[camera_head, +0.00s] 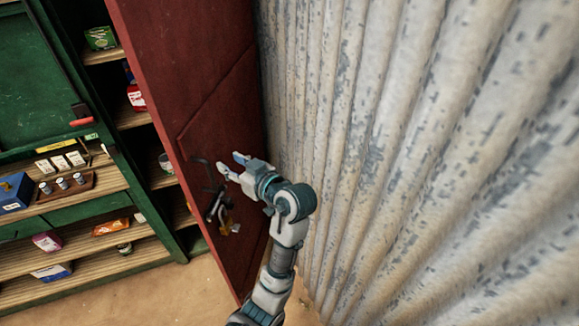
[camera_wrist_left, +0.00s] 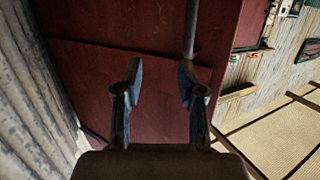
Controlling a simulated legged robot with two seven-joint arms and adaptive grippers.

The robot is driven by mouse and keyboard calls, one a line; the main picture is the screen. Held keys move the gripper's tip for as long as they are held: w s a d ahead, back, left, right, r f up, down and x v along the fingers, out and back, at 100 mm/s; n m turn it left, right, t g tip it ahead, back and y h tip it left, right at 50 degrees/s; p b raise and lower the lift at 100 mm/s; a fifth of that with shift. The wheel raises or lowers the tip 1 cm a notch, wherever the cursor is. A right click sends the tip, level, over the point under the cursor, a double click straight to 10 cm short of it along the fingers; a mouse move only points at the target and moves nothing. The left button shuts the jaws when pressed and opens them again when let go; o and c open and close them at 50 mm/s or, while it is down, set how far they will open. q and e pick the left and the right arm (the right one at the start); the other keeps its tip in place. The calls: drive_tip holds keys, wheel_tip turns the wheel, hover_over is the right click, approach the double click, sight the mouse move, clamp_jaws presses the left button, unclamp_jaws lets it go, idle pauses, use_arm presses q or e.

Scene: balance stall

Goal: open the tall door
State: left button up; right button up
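The tall red door (camera_head: 190,75) stands swung open beside a green cabinet, with shelves showing to its left. A dark handle (camera_head: 208,190) with a hanging latch or keys (camera_head: 226,218) is on the door's lower part. My left gripper (camera_head: 231,164) is open beside the handle, its fingers pointing toward the door. In the left wrist view the two fingers (camera_wrist_left: 161,73) are apart with the red door (camera_wrist_left: 160,100) behind them. A dark bar (camera_wrist_left: 191,28) is at the right finger; I cannot tell if they touch. My right gripper is not in view.
A corrugated metal wall (camera_head: 400,150) is close to the right of my arm. The green cabinet (camera_head: 40,85) at the left has shelves with boxes, a blue case (camera_head: 14,193) and small weights (camera_head: 62,184). Bare sandy floor (camera_head: 170,295) shows below.

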use_arm(q)
drive_tip(key=d+f+p, duration=0.1)
drive_tip(key=d+p, duration=0.3)
drive_tip(key=d, duration=0.9)
drive_tip(key=shift+w+d+p, duration=0.15)
drive_tip(key=shift+d+p, duration=0.15)
drive_tip(key=shift+d, duration=0.05)
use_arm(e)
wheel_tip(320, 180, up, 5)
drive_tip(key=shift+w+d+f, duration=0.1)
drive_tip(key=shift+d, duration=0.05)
use_arm(q)
drive_tip(key=shift+a, duration=0.1)
